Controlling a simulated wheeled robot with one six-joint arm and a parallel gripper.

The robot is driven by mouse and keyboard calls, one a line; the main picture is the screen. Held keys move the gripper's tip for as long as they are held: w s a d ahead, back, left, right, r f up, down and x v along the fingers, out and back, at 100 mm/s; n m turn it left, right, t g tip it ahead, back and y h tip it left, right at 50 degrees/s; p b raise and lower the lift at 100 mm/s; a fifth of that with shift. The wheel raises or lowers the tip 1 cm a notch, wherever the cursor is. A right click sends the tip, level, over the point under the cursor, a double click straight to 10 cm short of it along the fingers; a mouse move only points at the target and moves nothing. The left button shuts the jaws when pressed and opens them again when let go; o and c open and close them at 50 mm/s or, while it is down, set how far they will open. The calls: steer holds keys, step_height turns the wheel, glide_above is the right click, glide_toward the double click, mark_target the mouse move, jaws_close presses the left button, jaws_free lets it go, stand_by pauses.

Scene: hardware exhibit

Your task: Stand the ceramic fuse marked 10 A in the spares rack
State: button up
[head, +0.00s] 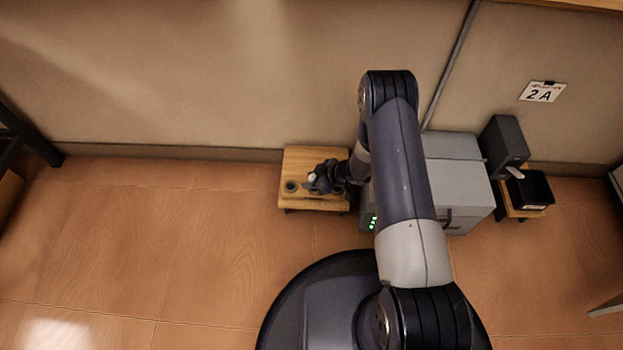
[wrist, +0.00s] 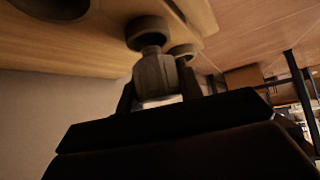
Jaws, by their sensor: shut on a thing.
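The spares rack appears as a small wooden stand (head: 300,160) by the wall, with a dark round holder (head: 291,187) on its front left. In the wrist view its wooden board (wrist: 100,50) carries round cup-like holders, one (wrist: 147,28) straight ahead of the fuse. My gripper (head: 319,182) is over the stand, shut on a pale grey ceramic fuse (wrist: 155,75). The fuse's narrow end points at that holder's mouth and overlaps its edge in the picture; I cannot tell whether it is inside. No marking on the fuse is readable. My arm hides the stand's right side.
Two more holders (wrist: 183,51) and (wrist: 55,6) show in the wrist view. A grey cabinet (head: 460,175) with green lights stands right of the stand. The left floor is clear.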

steer(key=shift+f+b, duration=0.85)
steer(key=shift+f, duration=0.1)
stand_by(1.7)
steer(key=o, duration=1)
steer(key=shift+o, duration=0.5)
steer(key=o, duration=0.4)
steer(key=shift+r+p, duration=2.6)
steer(key=shift+r, duration=0.9)
